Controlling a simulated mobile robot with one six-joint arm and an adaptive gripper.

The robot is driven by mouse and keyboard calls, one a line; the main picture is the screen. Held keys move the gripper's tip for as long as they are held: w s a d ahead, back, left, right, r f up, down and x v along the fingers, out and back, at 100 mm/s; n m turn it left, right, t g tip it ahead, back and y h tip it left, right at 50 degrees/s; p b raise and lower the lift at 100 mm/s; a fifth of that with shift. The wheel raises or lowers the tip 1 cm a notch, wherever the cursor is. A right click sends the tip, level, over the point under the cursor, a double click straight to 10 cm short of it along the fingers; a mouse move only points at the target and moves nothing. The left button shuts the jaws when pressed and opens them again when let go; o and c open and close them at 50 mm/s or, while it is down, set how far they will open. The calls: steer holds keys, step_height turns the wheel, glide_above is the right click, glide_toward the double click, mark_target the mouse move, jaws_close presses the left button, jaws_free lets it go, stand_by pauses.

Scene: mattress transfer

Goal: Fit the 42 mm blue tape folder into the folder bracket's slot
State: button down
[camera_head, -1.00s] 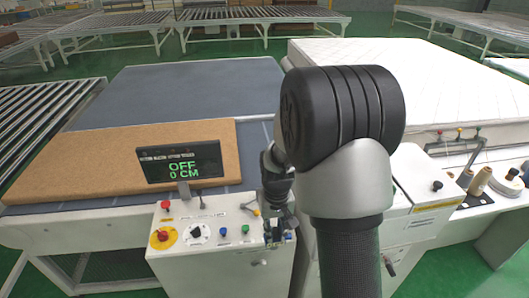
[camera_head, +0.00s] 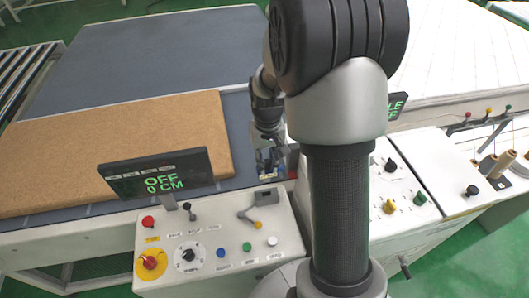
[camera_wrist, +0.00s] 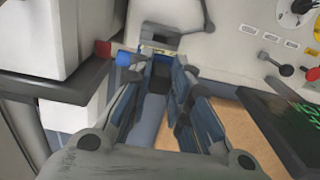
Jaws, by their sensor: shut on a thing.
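My gripper (camera_head: 268,148) points down between the control panel and the blue-grey table, at the panel's far right corner. It also shows in the wrist view (camera_wrist: 158,82), with its two fingers close around a narrow blue-grey piece. I take this piece to be the blue tape folder (camera_wrist: 154,108); the fingers hide much of it. A bright blue round part (camera_wrist: 125,58) shows just beyond the left fingertip; I cannot tell what it belongs to. A light bracket-like part with a dark recess (camera_wrist: 155,36) lies just past the fingertips. I cannot make out its slot clearly.
The control panel (camera_head: 215,250) has knobs and a lever near my gripper. The display (camera_head: 156,175) stands before a brown board (camera_head: 120,140) on the table (camera_head: 150,60). A small red block (camera_wrist: 102,48) is close by at left. A white mattress (camera_head: 450,65) lies to the right.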

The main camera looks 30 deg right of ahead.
mark_target(267, 170)
steer(key=shift+s+a, duration=0.1)
steer(key=shift+s, duration=0.1)
steer(key=shift+w+f+b, duration=0.1)
steer(key=shift+f+b, duration=2)
steer(key=shift+f, duration=0.8)
steer(key=shift+f+b, duration=1.95)
steer(key=shift+f, duration=0.8)
steer(key=c, duration=1.4)
jaws_free()
step_height(267, 170, up, 12)
